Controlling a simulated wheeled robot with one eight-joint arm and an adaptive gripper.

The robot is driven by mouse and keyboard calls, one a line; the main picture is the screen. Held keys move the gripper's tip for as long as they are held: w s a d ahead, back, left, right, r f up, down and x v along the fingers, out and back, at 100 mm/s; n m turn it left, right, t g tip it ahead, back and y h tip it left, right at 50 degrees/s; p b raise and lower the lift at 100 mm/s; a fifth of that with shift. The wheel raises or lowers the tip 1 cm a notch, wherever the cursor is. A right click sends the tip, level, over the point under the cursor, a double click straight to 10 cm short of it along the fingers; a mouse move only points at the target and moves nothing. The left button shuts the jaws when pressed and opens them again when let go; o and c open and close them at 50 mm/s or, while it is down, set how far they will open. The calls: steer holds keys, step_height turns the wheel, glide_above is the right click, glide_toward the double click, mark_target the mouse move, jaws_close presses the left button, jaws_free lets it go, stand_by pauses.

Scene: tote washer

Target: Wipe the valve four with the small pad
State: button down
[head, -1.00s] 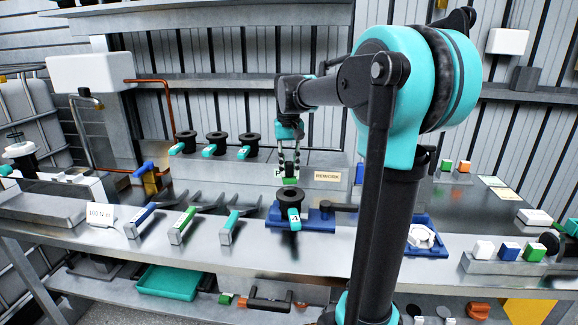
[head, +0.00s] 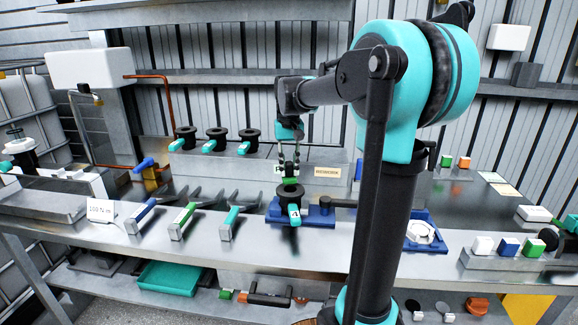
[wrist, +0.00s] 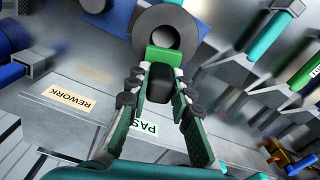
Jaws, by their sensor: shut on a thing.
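Valve four (head: 294,210), a dark round body with a teal handle marked 4, sits on a blue fixture (head: 322,217) on the bench. My gripper (head: 290,172) is above the valve's far side, pointing down. In the wrist view my gripper (wrist: 158,88) is shut on the small pad (wrist: 163,57), which has a green face block and a black part between the fingers. The pad overlaps the near rim of the valve's grey ring (wrist: 183,22) in that view. I cannot tell whether they touch.
Three similar valves (head: 217,138) stand on the raised ledge at left, behind several coloured-handled tools (head: 185,220). A REWORK sign (head: 327,172) is on the ledge face behind the gripper. Coloured blocks (head: 508,247) stand at right.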

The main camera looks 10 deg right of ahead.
steer(key=shift+f, duration=0.25)
steer(key=shift+f, duration=0.35)
steer(key=shift+f, duration=0.15)
steer(key=shift+d, duration=0.75)
steer(key=shift+a, duration=0.1)
steer(key=shift+a, duration=0.65)
